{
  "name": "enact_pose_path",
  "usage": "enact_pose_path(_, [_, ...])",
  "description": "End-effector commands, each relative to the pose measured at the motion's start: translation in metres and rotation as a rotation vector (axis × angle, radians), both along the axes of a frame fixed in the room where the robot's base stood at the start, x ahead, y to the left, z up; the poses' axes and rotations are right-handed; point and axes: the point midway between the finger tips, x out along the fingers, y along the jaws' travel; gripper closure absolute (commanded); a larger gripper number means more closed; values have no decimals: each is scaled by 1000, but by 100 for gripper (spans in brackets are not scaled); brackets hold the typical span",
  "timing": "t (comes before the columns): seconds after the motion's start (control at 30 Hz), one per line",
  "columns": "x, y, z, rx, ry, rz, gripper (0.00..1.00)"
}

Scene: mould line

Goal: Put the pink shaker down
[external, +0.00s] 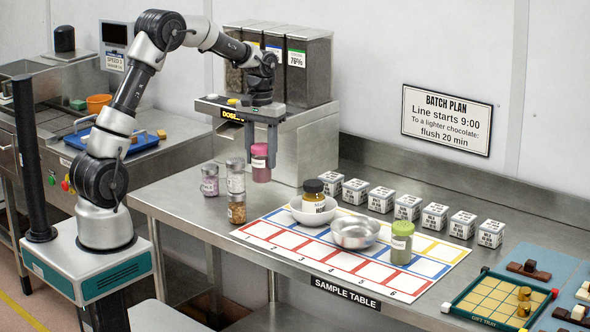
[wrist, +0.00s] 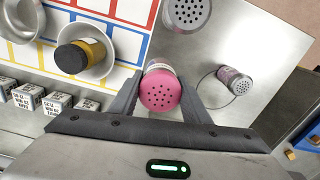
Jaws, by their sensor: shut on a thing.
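The pink shaker (external: 261,165) has a pink perforated cap and a white label. My gripper (external: 262,150) is shut on it, with one finger on each side. The shaker is upright and seems to hang a little above the steel table (external: 180,205); its base clearance is hard to judge. In the wrist view the pink cap (wrist: 160,92) faces the camera between the fingers of my gripper (wrist: 160,84), and its lower body is mostly hidden.
A grey-capped purple shaker (external: 209,181) and a stack of two jars (external: 236,190) stand to the left. The dosing machine (external: 300,140) is behind. A numbered mat (external: 285,250) holds a bowl with a dark-lidded jar (external: 313,200), a metal bowl (external: 355,231) and a green shaker (external: 401,243).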

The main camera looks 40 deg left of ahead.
Motion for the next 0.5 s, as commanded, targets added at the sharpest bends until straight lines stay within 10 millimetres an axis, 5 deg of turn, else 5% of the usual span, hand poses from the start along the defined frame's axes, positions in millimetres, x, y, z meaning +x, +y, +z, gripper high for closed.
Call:
enact_pose_path(0.13, [-1,0,-30,0,5,-1,82])
enact_pose_path(0.5, [-1,0,-69,-1,4,-1,82])
